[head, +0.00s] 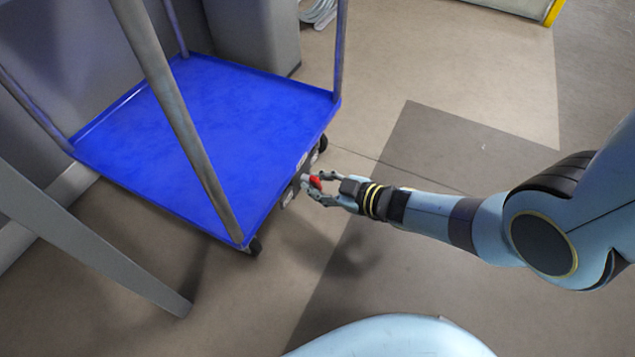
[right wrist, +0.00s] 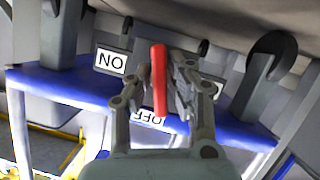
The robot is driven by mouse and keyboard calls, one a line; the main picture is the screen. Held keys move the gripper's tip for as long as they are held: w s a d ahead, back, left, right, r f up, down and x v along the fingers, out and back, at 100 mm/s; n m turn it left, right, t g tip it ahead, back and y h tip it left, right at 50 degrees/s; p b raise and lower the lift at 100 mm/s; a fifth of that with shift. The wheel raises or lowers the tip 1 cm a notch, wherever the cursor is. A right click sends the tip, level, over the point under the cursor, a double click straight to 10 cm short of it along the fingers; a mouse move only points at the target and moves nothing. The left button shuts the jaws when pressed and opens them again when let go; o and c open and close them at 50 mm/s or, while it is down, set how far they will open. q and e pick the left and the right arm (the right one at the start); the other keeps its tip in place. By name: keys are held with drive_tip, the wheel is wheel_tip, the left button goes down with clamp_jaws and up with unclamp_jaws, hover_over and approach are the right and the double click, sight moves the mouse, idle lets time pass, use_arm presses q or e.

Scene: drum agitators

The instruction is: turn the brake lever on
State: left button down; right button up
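The red brake lever (head: 315,182) is on the near right edge of the blue platform cart (head: 215,110). In the right wrist view the lever (right wrist: 158,78) stands upright in the picture, its lower end by the upside-down OFF label (right wrist: 150,119). The upside-down ON label (right wrist: 111,62) is to its left. My right gripper (head: 318,187) is at the lever with its fingers apart, one on each side. In the wrist view the right finger is close to the lever; I cannot tell whether it touches. My left gripper is not in view.
Grey posts (head: 175,105) rise from the cart's corners, and black wheels (head: 254,246) are under it. A grey sloping beam (head: 85,235) stands at the left. The floor (head: 430,300) right of the cart is clear. A coiled pale cable (head: 320,12) lies at the top.

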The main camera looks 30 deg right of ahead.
clamp_jaws()
drive_tip(key=shift+h, duration=0.3)
drive_tip(key=n+t+h, duration=0.1)
drive_tip(key=n+t, duration=0.1)
drive_tip(key=n, duration=0.2)
drive_tip(key=shift+n, duration=0.3)
drive_tip(key=shift+t, duration=0.3)
idle(0.5)
drive_tip(key=shift+o, duration=2.4)
unclamp_jaws()
